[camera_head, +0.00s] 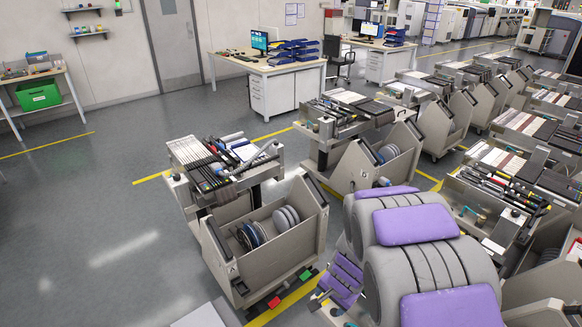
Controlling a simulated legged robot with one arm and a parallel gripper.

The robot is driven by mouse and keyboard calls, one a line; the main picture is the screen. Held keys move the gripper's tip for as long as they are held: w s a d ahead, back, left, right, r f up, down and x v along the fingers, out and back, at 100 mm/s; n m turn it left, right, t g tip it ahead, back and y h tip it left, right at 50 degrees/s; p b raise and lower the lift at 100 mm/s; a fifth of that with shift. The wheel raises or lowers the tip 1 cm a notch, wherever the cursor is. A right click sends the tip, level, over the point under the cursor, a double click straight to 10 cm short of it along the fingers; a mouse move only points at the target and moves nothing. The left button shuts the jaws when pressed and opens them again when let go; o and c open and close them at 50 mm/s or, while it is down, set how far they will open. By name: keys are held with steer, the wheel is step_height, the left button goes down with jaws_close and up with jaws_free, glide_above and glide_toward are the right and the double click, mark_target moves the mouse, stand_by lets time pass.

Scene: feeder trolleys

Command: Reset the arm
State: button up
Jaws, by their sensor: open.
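My arm fills the lower right of the head view, with its thick grey links and purple pads close to the camera. At its left side, low in the picture, is what looks like my gripper (336,290), with ribbed purple parts and a grey metal end. It is open, and I see nothing held in it. It appears just right of the nearest feeder trolley (283,240) in the picture. I cannot tell the gap between them. Part of my gripper is hidden behind my arm.
The nearest trolley carries black feeders (205,163) on top and reels (286,218) in its bin. More trolleys (360,170) stand behind and to the right. A desk (285,75) and a green crate (39,95) are farther back. The grey floor (90,220) at left is clear.

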steer(key=s+a+r+n+g+y, duration=0.1)
steer(key=s+r+n, duration=0.2)
steer(key=s+r, duration=0.35)
steer(key=s+a+r+n+g, duration=0.1)
steer(key=s+a+r+n, duration=0.1)
steer(key=s+r, duration=0.45)
steer(key=s+d+r+n+g+h, duration=0.1)
steer(key=s+d+r, duration=0.1)
steer(key=s, duration=0.6)
steer(key=s+d+r+n+g+h+b, duration=0.1)
steer(key=s+d+r+n, duration=0.1)
steer(key=s, duration=0.6)
steer(key=shift+s+d+r+n, duration=0.35)
steer(key=shift+d+r, duration=0.25)
steer(key=shift+d, duration=0.5)
